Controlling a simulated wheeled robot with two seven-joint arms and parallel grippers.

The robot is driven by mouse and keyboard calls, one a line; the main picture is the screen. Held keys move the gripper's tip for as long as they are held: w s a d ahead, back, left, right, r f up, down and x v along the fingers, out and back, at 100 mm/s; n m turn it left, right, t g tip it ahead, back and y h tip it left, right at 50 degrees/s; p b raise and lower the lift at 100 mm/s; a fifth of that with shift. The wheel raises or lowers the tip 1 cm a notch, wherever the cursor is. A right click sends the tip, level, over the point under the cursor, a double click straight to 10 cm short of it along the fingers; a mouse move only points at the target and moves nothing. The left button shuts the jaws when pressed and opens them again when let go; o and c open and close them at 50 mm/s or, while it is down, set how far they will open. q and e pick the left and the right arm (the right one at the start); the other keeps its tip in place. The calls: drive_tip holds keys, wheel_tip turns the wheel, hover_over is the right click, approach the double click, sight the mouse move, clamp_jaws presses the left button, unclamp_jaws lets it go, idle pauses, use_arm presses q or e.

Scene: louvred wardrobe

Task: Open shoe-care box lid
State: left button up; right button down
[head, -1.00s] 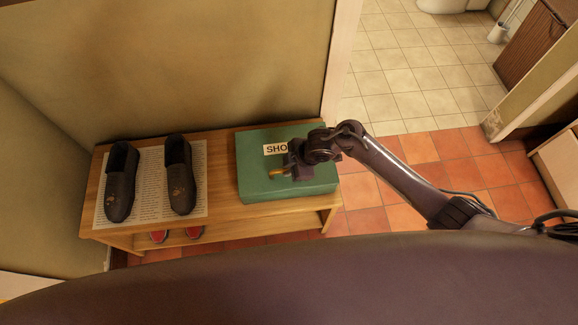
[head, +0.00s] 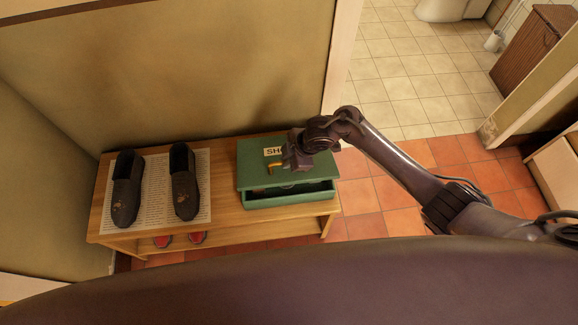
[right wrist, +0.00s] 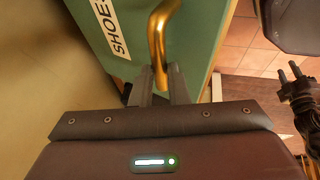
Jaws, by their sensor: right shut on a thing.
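The green shoe-care box stands on the right end of the wooden bench. Its green lid (head: 257,180) carries a white label and a brass handle (head: 271,167). The lid is partly raised at the front, with a dark gap above the box's front wall (head: 290,200). My right gripper (head: 284,165) is shut on the brass handle, which also shows between its fingers in the right wrist view (right wrist: 160,40). A dark jointed part at the right edge of the right wrist view looks like my left gripper (right wrist: 290,78); its finger state is unclear.
A pair of dark shoes (head: 126,188) lies on a printed sheet (head: 155,190) at the left of the bench (head: 225,215). Red shoes (head: 163,241) show on the level below. The wall is close behind the box. Tiled floor lies open to the right.

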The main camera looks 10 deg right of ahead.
use_arm(q)
drive_tip(key=shift+r, duration=0.45)
use_arm(e)
drive_tip(key=w+r, duration=0.4)
drive_tip(key=w, duration=0.1)
use_arm(q)
drive_tip(key=shift+c, duration=0.5)
use_arm(e)
drive_tip(key=shift+d, duration=0.15)
